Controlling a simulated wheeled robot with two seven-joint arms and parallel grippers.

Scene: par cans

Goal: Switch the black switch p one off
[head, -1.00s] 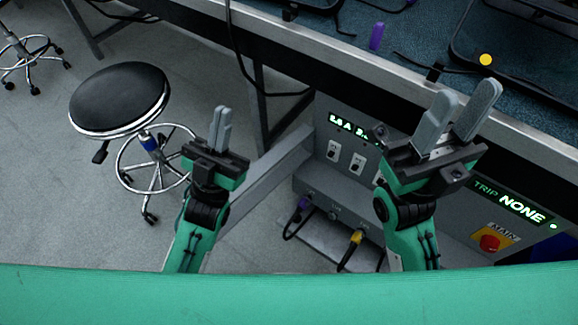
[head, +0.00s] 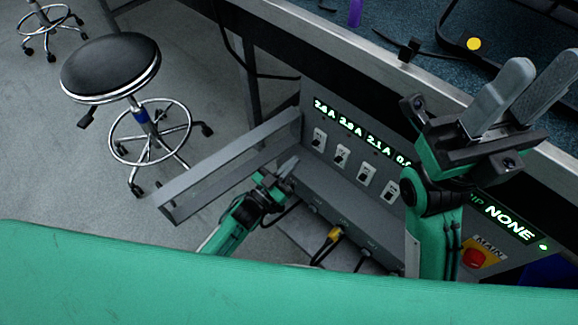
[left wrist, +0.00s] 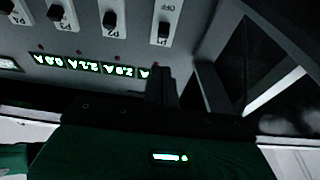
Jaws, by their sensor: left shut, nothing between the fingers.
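The p one switch (head: 319,139) is the leftmost of the row of switches on the grey panel in the head view. In the left wrist view its black knob (left wrist: 163,31) sits on a white plate lettered P1 and OFF, at the top middle. My left gripper (head: 289,168) is shut and empty, in front of the panel and below and left of this switch, apart from it. Its fingers (left wrist: 161,84) also show dark in the left wrist view, below the P1 plate. My right gripper (head: 519,93) is open and empty, over the panel's right part.
Several more switches stand beside it, such as p two (head: 341,156), below lit displays (head: 338,116). A red MAIN button (head: 475,257) is at lower right. Plugged cables (head: 330,239) lie below the switches. A grey side rail (head: 228,172) juts out left. A stool (head: 110,68) stands farther left.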

